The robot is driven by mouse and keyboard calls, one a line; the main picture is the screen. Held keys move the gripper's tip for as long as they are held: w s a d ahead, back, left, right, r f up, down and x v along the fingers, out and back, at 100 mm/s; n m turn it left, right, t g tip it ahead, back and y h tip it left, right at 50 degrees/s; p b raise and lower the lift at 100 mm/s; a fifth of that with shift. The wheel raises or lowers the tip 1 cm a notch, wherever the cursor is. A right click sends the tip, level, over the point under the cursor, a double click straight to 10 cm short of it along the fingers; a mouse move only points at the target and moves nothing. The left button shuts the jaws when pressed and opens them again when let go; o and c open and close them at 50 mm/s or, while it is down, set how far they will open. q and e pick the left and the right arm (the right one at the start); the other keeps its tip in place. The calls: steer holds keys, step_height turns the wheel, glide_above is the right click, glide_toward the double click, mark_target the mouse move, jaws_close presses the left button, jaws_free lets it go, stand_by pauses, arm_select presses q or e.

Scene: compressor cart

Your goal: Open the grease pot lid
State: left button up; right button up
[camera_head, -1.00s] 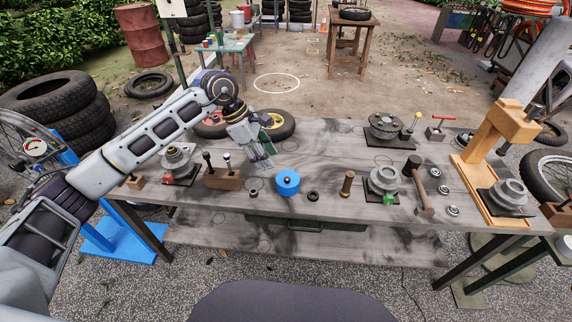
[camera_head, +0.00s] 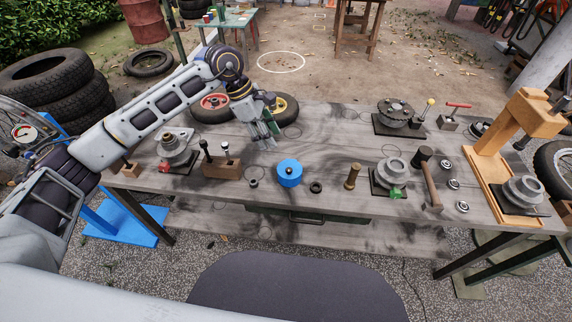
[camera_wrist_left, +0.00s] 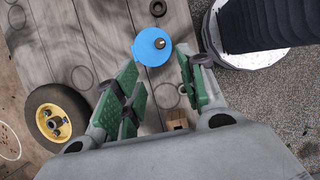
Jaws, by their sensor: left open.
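The blue grease pot (camera_head: 289,176) stands upright on the grey wooden workbench, with its blue lid on and a small dark knob on top. It also shows in the left wrist view (camera_wrist_left: 150,50), beyond the fingertips. My left gripper (camera_head: 268,140) is open and empty, above the bench behind and slightly left of the pot, apart from it. Its green-padded fingers (camera_wrist_left: 160,85) spread wide in the left wrist view, with bare bench between them. My right gripper is not in view.
A wheel with a yellow hub (camera_head: 284,108) is behind my left gripper. The bench behind the pot is mostly clear.

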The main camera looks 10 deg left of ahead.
mark_target(288, 169)
arm_select(q)
steer(key=shift+f, duration=0.1)
steer(key=x, duration=1.2)
steer(key=shift+d, duration=0.1)
steer(key=shift+x, duration=0.8)
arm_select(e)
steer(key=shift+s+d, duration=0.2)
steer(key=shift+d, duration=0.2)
arm_select(q)
steer(key=shift+c, duration=0.3)
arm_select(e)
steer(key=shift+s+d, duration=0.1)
arm_select(q)
steer(key=c, duration=0.5)
jaws_close()
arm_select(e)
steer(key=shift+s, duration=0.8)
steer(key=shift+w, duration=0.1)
